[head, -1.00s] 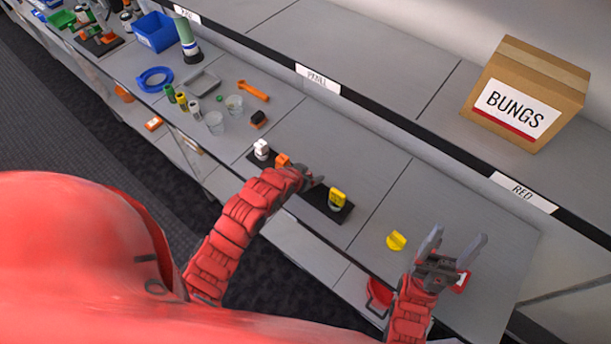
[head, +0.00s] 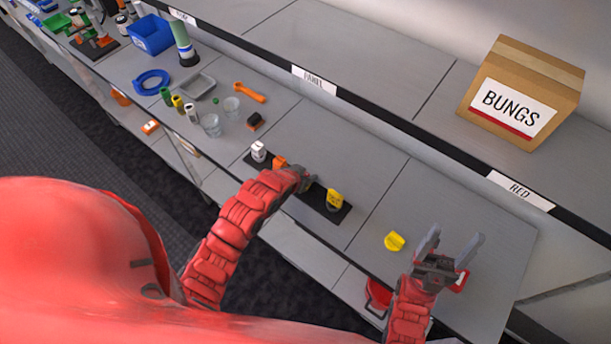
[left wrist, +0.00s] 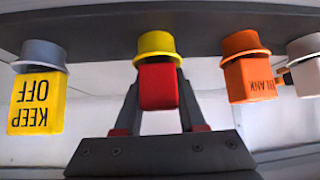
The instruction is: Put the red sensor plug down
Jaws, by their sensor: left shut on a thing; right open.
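The red sensor plug (left wrist: 158,86) sits between the fingers of my left gripper (left wrist: 160,103) in the left wrist view. Its end meets a yellow collar (left wrist: 157,44) on the black strip; I cannot tell how deep it sits. In the head view my left gripper (head: 303,181) is over the middle of the black strip (head: 318,203), and the plug is hidden there. My left gripper is shut on the plug. My right gripper (head: 449,246) is open and empty above the right end of the bench.
On the strip stand a yellow KEEP OFF piece (left wrist: 36,101), an orange BLANK piece (left wrist: 249,77) and a white piece (head: 258,151). A yellow piece (head: 394,241) lies left of my right gripper. A BUNGS box (head: 522,95) stands on the shelf behind.

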